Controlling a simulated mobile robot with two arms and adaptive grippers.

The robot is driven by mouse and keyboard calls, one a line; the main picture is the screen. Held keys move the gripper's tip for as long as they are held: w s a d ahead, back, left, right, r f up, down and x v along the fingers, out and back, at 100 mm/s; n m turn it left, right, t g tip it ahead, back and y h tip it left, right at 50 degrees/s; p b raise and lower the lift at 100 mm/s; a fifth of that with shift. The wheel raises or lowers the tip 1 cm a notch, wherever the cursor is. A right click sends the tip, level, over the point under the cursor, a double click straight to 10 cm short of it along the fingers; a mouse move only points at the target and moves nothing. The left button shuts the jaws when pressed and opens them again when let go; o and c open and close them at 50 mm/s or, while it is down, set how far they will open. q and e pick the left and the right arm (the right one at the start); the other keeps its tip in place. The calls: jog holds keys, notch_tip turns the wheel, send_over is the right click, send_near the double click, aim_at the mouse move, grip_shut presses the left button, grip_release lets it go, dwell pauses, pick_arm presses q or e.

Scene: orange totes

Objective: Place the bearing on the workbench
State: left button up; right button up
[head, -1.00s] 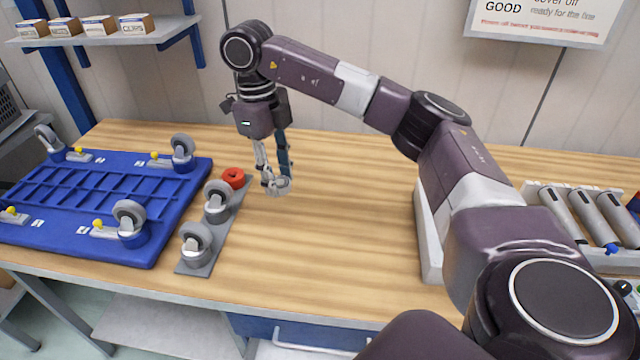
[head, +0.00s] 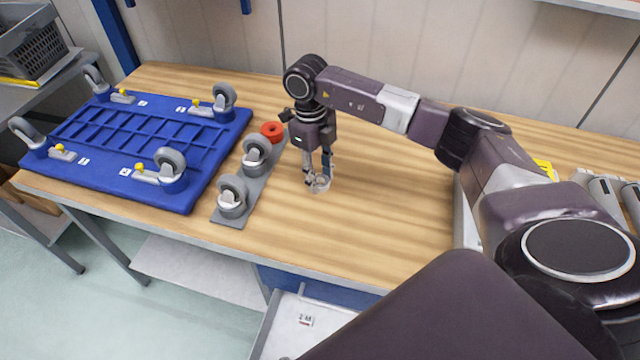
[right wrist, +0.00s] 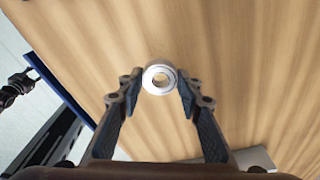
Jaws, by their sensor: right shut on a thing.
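The bearing is a small silver ring (right wrist: 149,82). In the right wrist view it sits between the two fingertips of my right gripper (right wrist: 161,92), which is shut on it. In the head view my right gripper (head: 318,181) points straight down over the workbench (head: 375,225), right of the grey caster plate. The bearing (head: 319,187) shows at its fingertips, low over or on the wood. I cannot tell whether it touches the top. My left gripper is not in view.
A grey plate (head: 245,212) with two casters and a red ring (head: 271,129) stand left of the gripper. Further left lies a blue dolly base (head: 130,140) with several casters. A light tray with grey cylinders (head: 607,190) is at right. Bare wood lies in front of the gripper.

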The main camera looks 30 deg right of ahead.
aim_at(319, 179)
notch_tip(319, 179, down, 4)
jog(key=shift+f+p, duration=0.1)
jog(key=shift+p, duration=0.4)
jog(key=shift+f, duration=0.2)
jog(key=shift+f, duration=0.2)
jog(key=o, duration=1.2)
jog(key=shift+r, duration=0.1)
